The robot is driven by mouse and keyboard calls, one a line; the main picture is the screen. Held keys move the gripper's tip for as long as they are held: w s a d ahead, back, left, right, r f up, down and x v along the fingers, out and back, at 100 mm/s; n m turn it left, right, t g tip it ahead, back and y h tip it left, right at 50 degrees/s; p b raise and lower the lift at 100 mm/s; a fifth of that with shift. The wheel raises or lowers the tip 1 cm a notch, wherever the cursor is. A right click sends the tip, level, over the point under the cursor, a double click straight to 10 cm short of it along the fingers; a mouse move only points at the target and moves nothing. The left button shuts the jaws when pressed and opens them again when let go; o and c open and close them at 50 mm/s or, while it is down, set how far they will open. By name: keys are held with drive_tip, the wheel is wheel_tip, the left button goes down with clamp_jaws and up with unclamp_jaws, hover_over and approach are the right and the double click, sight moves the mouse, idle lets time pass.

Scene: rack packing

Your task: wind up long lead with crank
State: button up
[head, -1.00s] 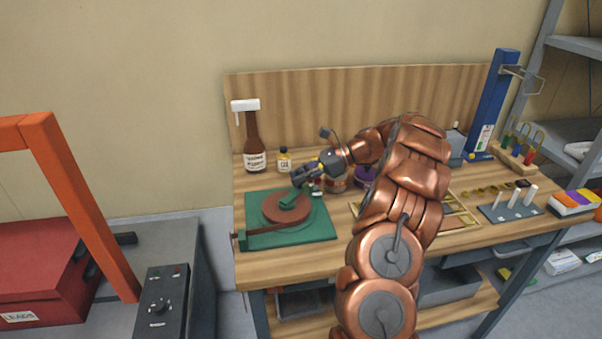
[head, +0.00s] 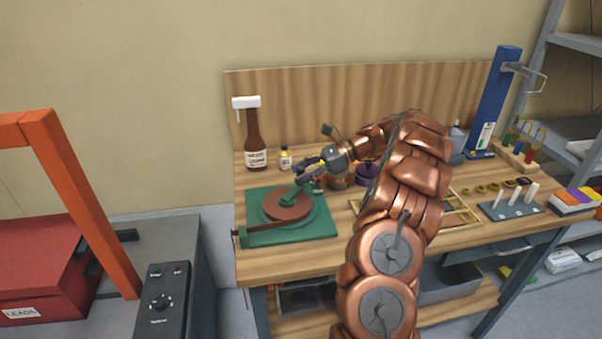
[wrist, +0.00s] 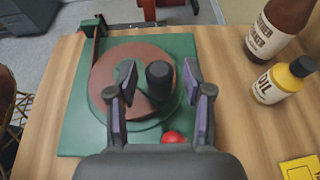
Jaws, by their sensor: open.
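The winder is a green base board (head: 262,209) with a red-brown disc (head: 275,208) on it, at the left of the bench. A green crank arm (head: 290,199) lies across the disc toward its back right. The crank's dark upright knob (wrist: 159,78) stands between my fingers in the wrist view. My gripper (head: 304,184) is open at the knob; the wrist view shows its two fingers (wrist: 158,92) on either side of it, with gaps. A red-brown strip (head: 275,231) runs along the board's front; I cannot tell whether it is the lead.
A brown bottle (head: 254,140) and a small oil bottle (head: 285,161) stand behind the winder. A red ball (wrist: 174,138) is near my gripper's palm. A blue post (head: 493,105), a pegged grey block (head: 511,207) and a wooden frame (head: 459,220) occupy the right side.

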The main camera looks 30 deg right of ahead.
drive_tip(key=v, duration=0.7)
drive_tip(key=shift+r, duration=0.1)
